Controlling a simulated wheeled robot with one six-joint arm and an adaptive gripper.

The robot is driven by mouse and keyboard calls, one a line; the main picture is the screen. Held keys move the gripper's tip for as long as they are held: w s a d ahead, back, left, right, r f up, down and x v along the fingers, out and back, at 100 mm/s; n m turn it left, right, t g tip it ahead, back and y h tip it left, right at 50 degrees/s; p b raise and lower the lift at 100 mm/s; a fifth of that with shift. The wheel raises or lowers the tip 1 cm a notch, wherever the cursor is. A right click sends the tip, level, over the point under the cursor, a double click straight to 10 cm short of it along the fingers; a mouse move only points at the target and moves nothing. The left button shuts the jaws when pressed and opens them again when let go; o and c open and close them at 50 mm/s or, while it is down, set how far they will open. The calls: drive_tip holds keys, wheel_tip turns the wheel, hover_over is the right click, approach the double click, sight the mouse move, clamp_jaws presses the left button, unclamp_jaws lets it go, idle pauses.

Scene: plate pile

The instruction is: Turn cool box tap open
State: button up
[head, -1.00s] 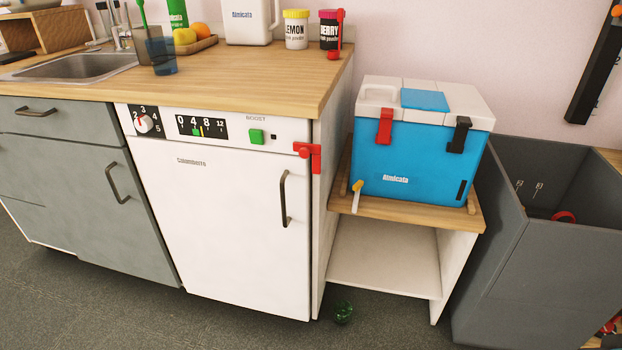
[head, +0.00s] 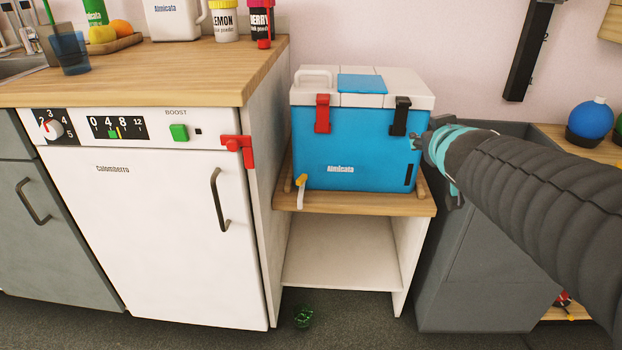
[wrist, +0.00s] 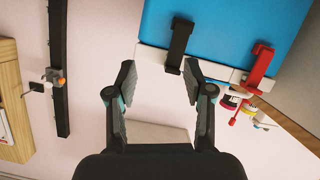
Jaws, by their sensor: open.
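The blue cool box (head: 350,150) with a white lid stands on a small wooden-topped stand. Its tap, with a yellow handle (head: 301,181) and pale spout, is at the lower left of the front. My gripper (head: 417,143) is at the box's right end, near the black latch and far from the tap; contact with the box cannot be told. The wrist view shows my gripper (wrist: 160,77) open with nothing between the fingers. The cool box (wrist: 225,35) appears upside down there, and its tap is not in that view.
A red latch (head: 322,113) and a black latch (head: 399,116) are on the box front. The white fridge (head: 150,220) stands to the left and a grey bin (head: 470,270) to the right. The stand's lower shelf (head: 335,255) is empty.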

drive_tip(key=w+a+f+n+t+y+b, duration=0.1)
drive_tip(key=w+a+f+n+y+b, duration=0.2)
drive_tip(key=w, duration=0.4)
drive_tip(key=n+g+y, duration=0.8)
drive_tip(key=g+y, duration=0.2)
approach(304, 177)
drive_tip(key=b+x, duration=0.1)
drive_tip(key=x, duration=0.7)
drive_tip(key=shift+s+a+f+b, duration=0.1)
drive_tip(key=shift+a+f+b, duration=0.1)
drive_tip(key=shift+b, duration=0.2)
drive_tip(key=c, duration=0.9)
drive_tip(key=shift+o, duration=0.2)
drive_tip(key=shift+r, duration=0.1)
